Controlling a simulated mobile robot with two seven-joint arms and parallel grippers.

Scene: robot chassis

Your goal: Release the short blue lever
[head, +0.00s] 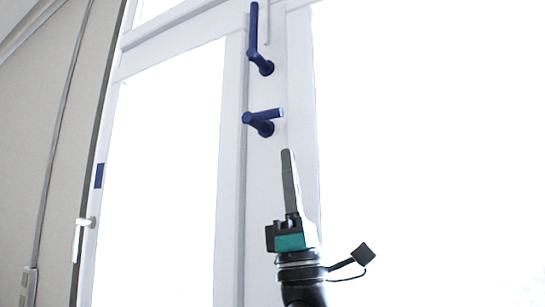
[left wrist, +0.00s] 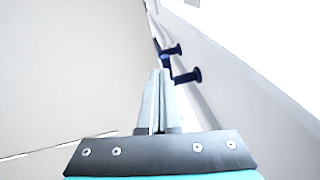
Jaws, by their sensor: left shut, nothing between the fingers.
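Two dark blue levers are mounted on the white frame post in the head view. The upper lever (head: 256,42) looks long and points up. The lower one, which looks like the short blue lever (head: 263,119), lies roughly level with its end toward the right. My left gripper (head: 287,152) is shut and empty, pointing up, with its tip below the short lever in the picture and apart from it. In the left wrist view the shut fingers (left wrist: 158,75) show beside two blue lever shapes; the nearer one (left wrist: 187,75) is just right of the tips. My right gripper is out of view.
Bright glass panes (head: 165,150) lie on both sides of the post (head: 265,190). A white handle (head: 79,240) and a blue patch (head: 99,175) are on the frame at the left. A grey wall (head: 40,130) stands at the far left.

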